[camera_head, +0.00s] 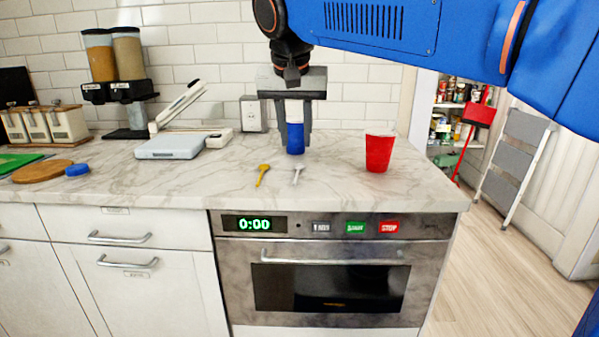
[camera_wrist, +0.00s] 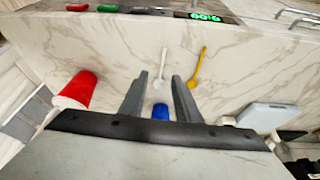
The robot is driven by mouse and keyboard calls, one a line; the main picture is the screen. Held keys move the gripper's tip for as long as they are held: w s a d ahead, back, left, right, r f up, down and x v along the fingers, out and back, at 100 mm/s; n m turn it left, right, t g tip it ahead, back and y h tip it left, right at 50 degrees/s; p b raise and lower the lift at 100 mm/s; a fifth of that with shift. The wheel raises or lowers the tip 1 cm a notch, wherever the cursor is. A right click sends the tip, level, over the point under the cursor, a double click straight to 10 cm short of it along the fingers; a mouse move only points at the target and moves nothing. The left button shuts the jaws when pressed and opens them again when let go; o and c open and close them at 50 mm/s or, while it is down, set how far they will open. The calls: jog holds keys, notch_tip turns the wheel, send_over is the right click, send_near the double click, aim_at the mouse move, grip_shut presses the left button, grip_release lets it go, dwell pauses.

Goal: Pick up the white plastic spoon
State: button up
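The white plastic spoon (camera_head: 297,174) lies flat on the marble counter, just right of a yellow spoon (camera_head: 262,175). In the wrist view the white spoon (camera_wrist: 161,68) lies beyond the fingertips, close to the yellow spoon (camera_wrist: 198,66). My gripper (camera_head: 295,143) is open above the counter, behind the spoons as the head camera sees it. Its two fingers (camera_wrist: 156,85) are spread apart in the wrist view and do not touch the spoon. A blue cup or container (camera_head: 295,137) shows between the fingers; I cannot tell whether they touch it.
A red cup (camera_head: 378,152) stands to the right. A white waffle-iron-like appliance (camera_head: 170,146) and a blue lid (camera_head: 77,170) are to the left. The counter's front edge runs above the oven (camera_head: 330,285). Counter around the spoons is clear.

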send_near(296, 175)
jog(key=shift+d+f, duration=0.15)
jog(key=shift+f, duration=0.45)
jog(key=shift+d+f, duration=0.15)
jog(key=shift+f, duration=0.5)
jog(key=shift+w+a+x, duration=0.1)
jog(key=shift+w+x, duration=0.05)
jog(key=shift+x, duration=1.2)
jog(key=shift+w+a+x, duration=0.1)
jog(key=shift+w+x, duration=0.1)
jog(key=shift+x, duration=1.1)
jog(key=shift+r, duration=0.1)
grip_shut()
